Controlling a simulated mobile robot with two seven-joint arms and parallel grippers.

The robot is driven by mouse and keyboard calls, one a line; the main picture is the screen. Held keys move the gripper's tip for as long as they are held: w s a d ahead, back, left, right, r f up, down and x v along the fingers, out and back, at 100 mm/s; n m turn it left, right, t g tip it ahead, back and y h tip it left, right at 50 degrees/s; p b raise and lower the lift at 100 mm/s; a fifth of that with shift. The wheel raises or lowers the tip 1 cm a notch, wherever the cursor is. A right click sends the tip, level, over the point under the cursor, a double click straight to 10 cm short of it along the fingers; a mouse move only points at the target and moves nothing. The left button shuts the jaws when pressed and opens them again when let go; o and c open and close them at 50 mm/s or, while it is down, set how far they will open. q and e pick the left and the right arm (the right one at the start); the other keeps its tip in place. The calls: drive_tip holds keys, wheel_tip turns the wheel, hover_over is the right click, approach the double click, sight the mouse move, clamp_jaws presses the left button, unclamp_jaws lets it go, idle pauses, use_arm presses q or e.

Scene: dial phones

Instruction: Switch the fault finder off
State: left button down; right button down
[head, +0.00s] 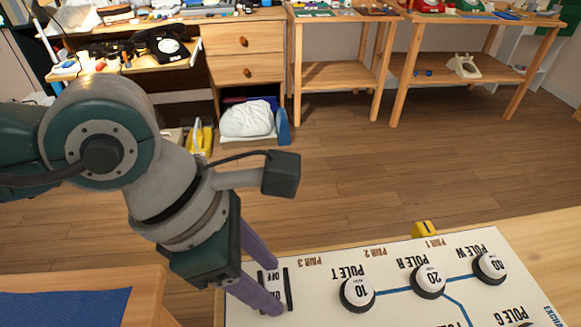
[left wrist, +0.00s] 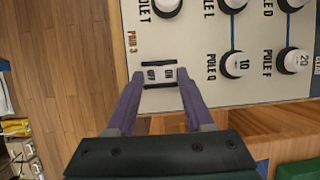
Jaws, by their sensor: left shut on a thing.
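The fault finder (head: 320,290) is a cream panel with blue lines and white, black-rimmed knobs. It lies on a wooden table at the lower right of the head view and shows at the top of the left wrist view (left wrist: 200,85). Its on/off switch (left wrist: 160,74) is a small pale plate with dark lettering between two black bars, near the PAIR 3 label. My left gripper (head: 275,288) has its purple fingers down at the switch, one on each side, shut on it. The lettering is too small to tell which way the switch is set. My right gripper is not in view.
Knobs marked 10 (head: 357,293), 20 (head: 428,281) and 40 (head: 490,268) stand right of the switch. A yellow piece (head: 424,229) sits at the panel's edge. A blue mat (head: 70,306) lies at the lower left. Open wooden floor separates this from the desk and shelves behind.

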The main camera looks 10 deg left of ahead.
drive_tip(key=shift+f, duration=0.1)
use_arm(q)
drive_tip(key=shift+c, duration=1.4)
unclamp_jaws()
use_arm(e)
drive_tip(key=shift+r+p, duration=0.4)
drive_tip(key=shift+p, duration=0.05)
use_arm(q)
drive_tip(key=v, duration=0.9)
drive_tip(key=shift+a+r, duration=0.2)
drive_tip(key=shift+r, duration=0.2)
